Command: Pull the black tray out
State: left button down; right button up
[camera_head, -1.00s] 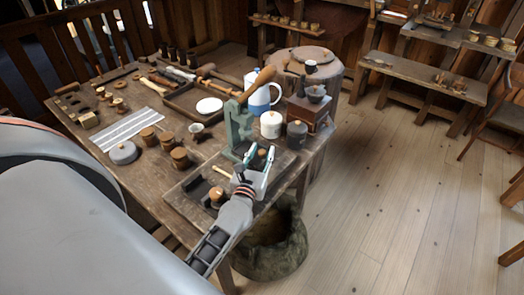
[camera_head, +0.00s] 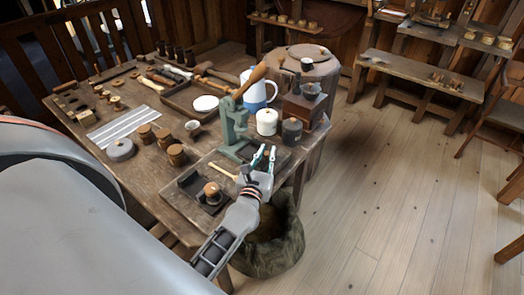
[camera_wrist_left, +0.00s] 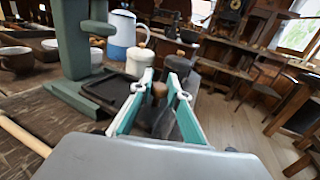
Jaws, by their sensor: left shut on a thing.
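The black tray (camera_wrist_left: 108,88) is a shallow dark tray beside the base of the green press (camera_wrist_left: 75,50) in the left wrist view. In the head view the green press (camera_head: 234,125) stands near the table's front right edge. My left gripper (camera_head: 266,156) is just right of the press, over the table edge. In the left wrist view, the fingers of my left gripper (camera_wrist_left: 160,88) are around a small brown knob (camera_wrist_left: 159,91) at the tray's right side. The left finger hides where the knob meets the tray. My right gripper is not in view.
A white lidded jar (camera_head: 267,122), a dark grey jar (camera_head: 292,131) and a blue-white jug (camera_head: 257,90) stand behind the gripper. A wooden stick (camera_head: 223,171) lies left of it. The floor to the right is clear.

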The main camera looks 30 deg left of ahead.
pick_arm(q)
jog(key=d, duration=0.5)
jog(key=shift+s+d, duration=0.1)
jog(key=shift+s, duration=0.1)
jog(key=c, duration=1.9)
grip_release()
jog(key=v, duration=1.2)
